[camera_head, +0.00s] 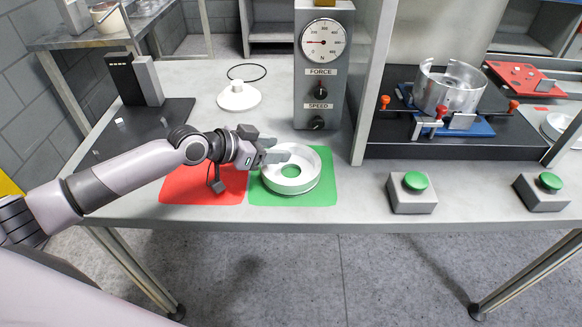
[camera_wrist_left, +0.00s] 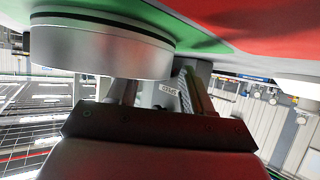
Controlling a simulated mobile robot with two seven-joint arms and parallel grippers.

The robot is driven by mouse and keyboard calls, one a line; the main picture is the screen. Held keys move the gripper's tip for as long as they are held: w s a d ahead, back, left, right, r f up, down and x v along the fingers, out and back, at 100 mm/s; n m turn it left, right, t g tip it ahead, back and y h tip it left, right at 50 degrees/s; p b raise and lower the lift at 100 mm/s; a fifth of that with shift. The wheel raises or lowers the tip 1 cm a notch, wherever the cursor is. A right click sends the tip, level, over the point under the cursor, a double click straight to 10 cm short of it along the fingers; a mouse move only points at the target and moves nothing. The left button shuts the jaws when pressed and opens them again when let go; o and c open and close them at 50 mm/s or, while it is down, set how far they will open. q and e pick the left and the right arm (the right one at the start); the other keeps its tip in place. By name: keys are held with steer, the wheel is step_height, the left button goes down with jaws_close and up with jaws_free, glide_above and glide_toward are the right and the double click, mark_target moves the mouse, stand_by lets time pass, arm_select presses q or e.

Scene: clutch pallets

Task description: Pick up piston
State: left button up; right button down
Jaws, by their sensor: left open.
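A pale metal ring-shaped part with an open centre, which looks like the piston (camera_head: 303,184), lies flat on the green mat (camera_head: 328,196). In the left wrist view the piston (camera_wrist_left: 100,50) shows large and close, with a dark band around its edge. My left gripper (camera_head: 276,153) is open at the piston's upper left rim in the head view. In the left wrist view the left gripper's fingers (camera_wrist_left: 155,92) are apart beside the piston. I cannot tell whether they touch it. My right gripper is not in view.
A red mat (camera_head: 205,190) lies left of the green one. A white conical part (camera_head: 239,97) and a black ring (camera_head: 246,72) lie behind. The force and speed box (camera_head: 323,70) stands behind the piston. A metal drum (camera_head: 449,88) and green buttons (camera_head: 415,182) are to the right.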

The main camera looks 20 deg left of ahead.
arm_select(q)
jaws_close()
steer(key=shift+r, duration=0.15)
steer(key=shift+w+r, duration=0.1)
